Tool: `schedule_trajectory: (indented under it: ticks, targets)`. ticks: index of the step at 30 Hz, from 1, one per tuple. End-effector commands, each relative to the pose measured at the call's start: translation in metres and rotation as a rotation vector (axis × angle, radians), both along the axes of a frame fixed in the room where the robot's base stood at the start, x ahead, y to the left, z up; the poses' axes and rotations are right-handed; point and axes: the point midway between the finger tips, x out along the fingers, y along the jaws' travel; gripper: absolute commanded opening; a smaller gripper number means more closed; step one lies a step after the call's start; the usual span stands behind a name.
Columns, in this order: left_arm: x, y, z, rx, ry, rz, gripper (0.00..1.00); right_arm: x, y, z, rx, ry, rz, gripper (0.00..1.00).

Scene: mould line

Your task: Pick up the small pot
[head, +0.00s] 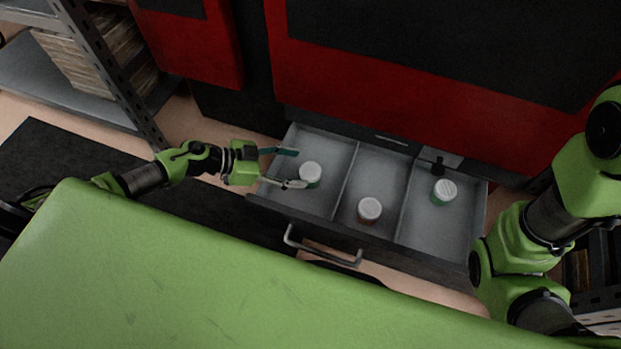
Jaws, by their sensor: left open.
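An open drawer (334,205) with three compartments shows in the head view. A small pot (310,173) with a white lid and a green body stands in the left compartment. A second pot (369,210) with a white lid and a reddish body stands in the middle compartment. A third, white-lidded green pot (444,191) stands in the right compartment. My left gripper (294,168) is open at the left compartment, its fingers reaching toward the left pot. One fingertip appears beside that pot; I cannot tell if it touches. My right arm is at the right; its gripper is out of view.
The drawer handle (322,252) sticks out at the front. A red and black machine (420,90) rises behind the drawer. A metal shelf (60,82) with stacked boards stands at the upper left. A dark mat (60,155) lies on the floor.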

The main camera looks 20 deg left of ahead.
Motion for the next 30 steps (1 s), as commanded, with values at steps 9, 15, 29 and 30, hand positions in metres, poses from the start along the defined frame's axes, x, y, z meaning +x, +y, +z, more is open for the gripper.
schedule_trajectory:
  ticks: [9,15,29,30]
  targets:
    - [0.009,-0.016,-0.02,-0.001,-0.003,-0.001,0.61,-0.003,0.0,-0.026,0.0,-0.007,0.0,0.4]
    - [0.018,-0.033,-0.032,-0.002,-0.003,-0.001,0.61,-0.003,0.0,-0.046,0.0,-0.006,0.0,0.4]
    - [0.022,-0.04,-0.033,0.0,0.0,0.001,0.42,-0.003,0.0,-0.049,-0.001,-0.008,0.0,0.4]
    - [0.022,-0.04,-0.033,0.0,0.0,0.001,0.32,-0.003,0.0,-0.049,-0.001,-0.008,-0.001,0.4]
